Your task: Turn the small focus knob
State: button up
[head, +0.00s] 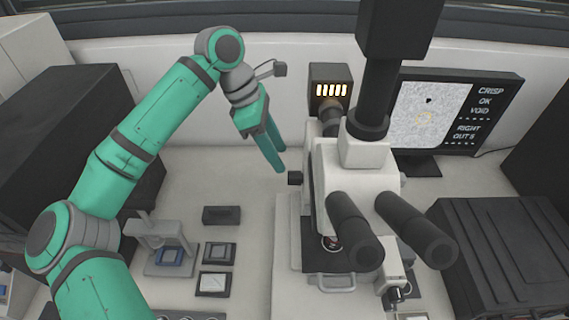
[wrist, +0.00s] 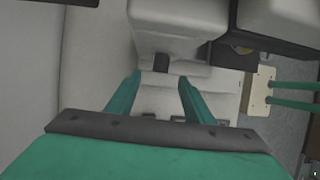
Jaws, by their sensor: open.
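The white microscope (head: 350,180) stands right of centre in the head view. A small black focus knob (head: 295,178) sticks out from its left side, low on the body. In the wrist view a dark knob (wrist: 161,64) shows just beyond my fingertips, between their lines. My gripper (head: 280,171) is open and empty, its green fingers pointing down beside the microscope's left side. In the wrist view the two fingers (wrist: 161,78) are spread apart. Whether either fingertip touches the knob cannot be told; a small gap seems to remain in the head view.
A monitor (head: 432,112) behind the microscope reads "CRISP OK VOID" and "RIGHT OUT 5". A lamp box (head: 331,90) stands behind my gripper. Black eyepieces (head: 355,230) reach forward. Small trays (head: 216,253) and a grey press (head: 160,240) lie left. A black case (head: 500,260) is at right.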

jog(key=v, duration=0.3)
jog(key=shift+r, duration=0.1)
dwell(1.9)
